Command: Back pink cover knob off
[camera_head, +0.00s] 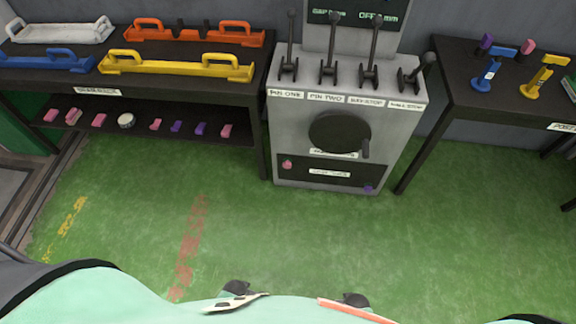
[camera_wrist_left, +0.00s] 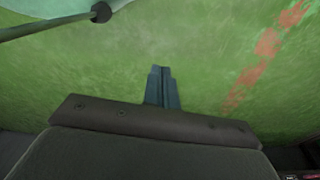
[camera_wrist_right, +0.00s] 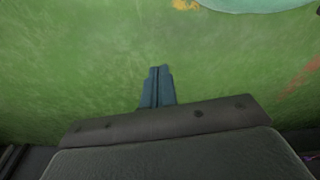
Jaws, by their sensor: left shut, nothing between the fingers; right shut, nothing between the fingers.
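A grey lever cabinet (camera_head: 282,125) stands at the back middle. Low on its front is a dark labelled cover panel (camera_head: 310,181). A small pink knob (camera_head: 287,165) sits at the panel's upper left and a small purple knob (camera_head: 368,189) at its lower right. Whether the pink knob is seated fully cannot be told at this size. My left gripper (camera_wrist_left: 161,70) is shut and empty over green floor in the left wrist view. My right gripper (camera_wrist_right: 159,70) is shut and empty over green floor in the right wrist view. Both are away from the cabinet.
A dark shelf table (camera_head: 150,89) at left holds coloured handled trays, with several pink and purple pieces below. A dark table (camera_head: 500,115) at right holds blue and yellow parts. The cabinet has several levers on top and a round crank (camera_head: 340,133). Green floor (camera_head: 290,230) before it is clear.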

